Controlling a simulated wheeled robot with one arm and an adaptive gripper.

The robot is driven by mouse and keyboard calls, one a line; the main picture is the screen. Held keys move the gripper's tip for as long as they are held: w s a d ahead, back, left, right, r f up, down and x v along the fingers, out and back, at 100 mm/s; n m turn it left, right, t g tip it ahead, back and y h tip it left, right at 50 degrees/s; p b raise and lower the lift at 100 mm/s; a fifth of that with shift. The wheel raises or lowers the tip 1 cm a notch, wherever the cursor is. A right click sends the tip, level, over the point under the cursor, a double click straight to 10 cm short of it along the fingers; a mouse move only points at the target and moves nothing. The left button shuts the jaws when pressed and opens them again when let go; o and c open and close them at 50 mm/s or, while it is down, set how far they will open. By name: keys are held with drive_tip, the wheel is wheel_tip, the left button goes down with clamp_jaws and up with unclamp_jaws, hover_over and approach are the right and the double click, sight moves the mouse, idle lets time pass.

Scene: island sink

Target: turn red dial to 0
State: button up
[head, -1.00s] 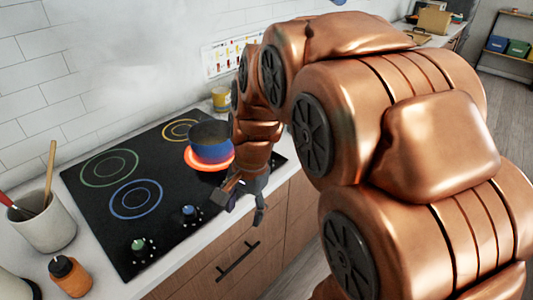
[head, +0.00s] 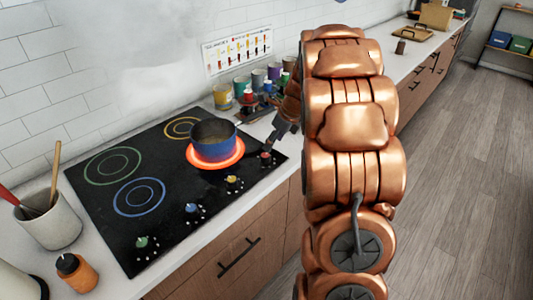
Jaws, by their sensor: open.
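The red dial (head: 265,156) is at the right end of the row of dials along the cooktop's (head: 110,217) front edge. It is small in the head view and its marks cannot be read. My gripper (head: 271,136) is open, just above and beyond the red dial in the picture, pointing down toward the cooktop. I see no grip on the dial, and contact cannot be told. My arm hides part of the gripper.
A blue pot (head: 213,148) stands on the glowing red burner (head: 237,156), close left of my gripper. The yellow (head: 231,179), blue (head: 191,208) and green (head: 142,242) dials lie in front. Several coloured cans (head: 222,96) stand behind under a chart (head: 237,51).

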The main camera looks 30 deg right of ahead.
sight(266, 155)
drive_tip(key=p+x, duration=0.2)
drive_tip(key=x, duration=0.5)
drive_tip(key=shift+f, duration=0.2)
drive_tip(key=c, duration=1.2)
